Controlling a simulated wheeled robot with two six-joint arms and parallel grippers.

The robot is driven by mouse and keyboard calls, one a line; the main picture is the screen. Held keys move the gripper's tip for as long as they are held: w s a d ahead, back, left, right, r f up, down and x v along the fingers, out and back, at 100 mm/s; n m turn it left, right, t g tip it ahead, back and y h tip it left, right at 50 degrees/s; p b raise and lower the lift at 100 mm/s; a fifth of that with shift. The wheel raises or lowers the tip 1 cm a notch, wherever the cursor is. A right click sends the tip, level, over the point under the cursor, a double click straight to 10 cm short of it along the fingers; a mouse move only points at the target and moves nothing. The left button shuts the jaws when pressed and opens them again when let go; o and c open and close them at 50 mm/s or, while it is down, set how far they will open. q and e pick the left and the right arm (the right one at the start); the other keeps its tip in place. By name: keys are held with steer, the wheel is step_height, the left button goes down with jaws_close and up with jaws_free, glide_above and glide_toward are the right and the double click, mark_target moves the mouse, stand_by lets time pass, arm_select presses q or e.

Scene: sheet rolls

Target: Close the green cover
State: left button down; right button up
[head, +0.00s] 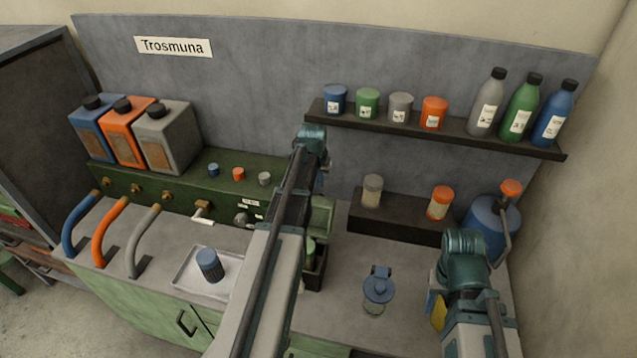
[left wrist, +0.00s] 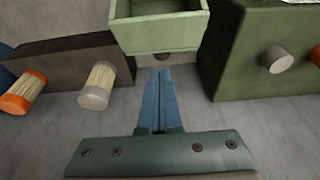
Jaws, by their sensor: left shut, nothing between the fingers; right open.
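A light green, box-like part, which I take to be the green cover (left wrist: 155,35), is at the top middle of the left wrist view. Its front wall and rim show. In the head view the green cover (head: 321,214) stands at the right end of the dark green machine, partly behind my left arm. My left gripper (left wrist: 160,98) is shut and empty, its blue fingertips just short of the cover's lower edge in the picture; I cannot tell if they touch. My right gripper, low at the right of the head view, is open; its fingers are mostly hidden.
The dark green machine (head: 140,187) stands left of my left arm. A dark low shelf (head: 385,217) with two jars is to the right. A tray (head: 188,284) with a dark blue jar (head: 209,264) and a glass jar with blue lid (head: 378,291) stand on the counter.

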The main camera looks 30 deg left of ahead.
arm_select(q)
steer(key=b+x, duration=0.5)
steer(key=x, duration=0.2)
steer(key=shift+b, duration=0.35)
steer(key=shift+w, duration=0.1)
